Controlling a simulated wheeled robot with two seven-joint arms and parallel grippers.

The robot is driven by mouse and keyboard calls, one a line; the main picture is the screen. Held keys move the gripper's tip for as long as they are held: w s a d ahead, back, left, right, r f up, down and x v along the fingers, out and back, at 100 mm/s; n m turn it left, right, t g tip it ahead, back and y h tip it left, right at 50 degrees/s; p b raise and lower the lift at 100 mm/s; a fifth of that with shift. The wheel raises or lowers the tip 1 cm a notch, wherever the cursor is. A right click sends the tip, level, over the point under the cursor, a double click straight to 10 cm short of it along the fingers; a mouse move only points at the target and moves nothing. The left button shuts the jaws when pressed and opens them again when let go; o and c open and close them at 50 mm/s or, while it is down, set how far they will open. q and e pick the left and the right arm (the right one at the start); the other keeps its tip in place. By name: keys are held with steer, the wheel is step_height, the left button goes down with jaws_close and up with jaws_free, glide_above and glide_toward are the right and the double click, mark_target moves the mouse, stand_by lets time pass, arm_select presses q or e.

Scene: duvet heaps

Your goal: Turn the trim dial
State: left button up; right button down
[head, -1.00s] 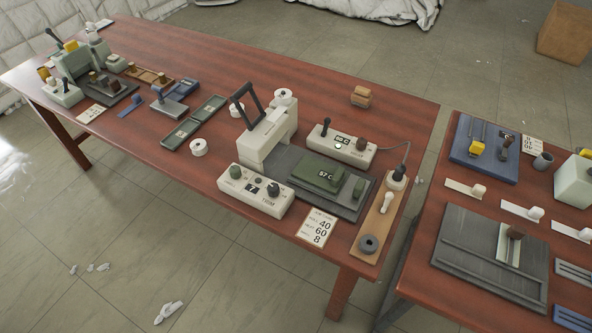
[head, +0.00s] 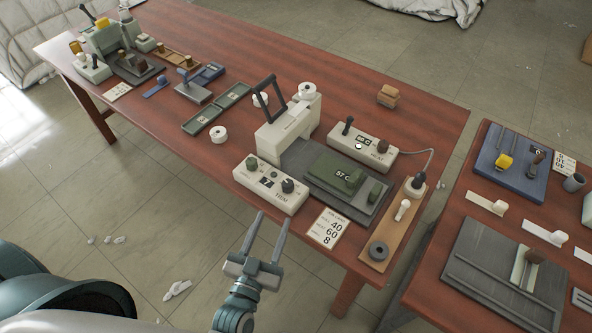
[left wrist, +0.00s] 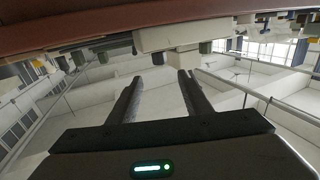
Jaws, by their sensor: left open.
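The trim box (head: 270,188) is a cream control box at the front edge of the table, with a small display reading 7. The dark trim dial (head: 288,185) is the knob at its right end, above the TRIM label; a green knob (head: 251,162) is at its left end. My left gripper (head: 273,217) is open and empty, just in front of the table edge, below and apart from the box. In the left wrist view its fingers (left wrist: 157,80) are spread, with the table edge above them. My right gripper is not in view.
A card (head: 328,229) reading 40, 60, 8 lies right of the box. Behind are the press (head: 288,120), its dark bed (head: 343,190) and the heat box (head: 362,147). A wooden strip (head: 385,252) with a switch stands at the right.

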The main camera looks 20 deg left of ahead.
mark_target(289, 179)
arm_select(q)
steer(key=w+p, duration=0.4)
steer(key=w, duration=1.2)
steer(key=shift+d, duration=0.15)
steer(key=shift+w+p, duration=0.3)
steer(key=shift+w, duration=0.45)
steer(key=c, duration=1.1)
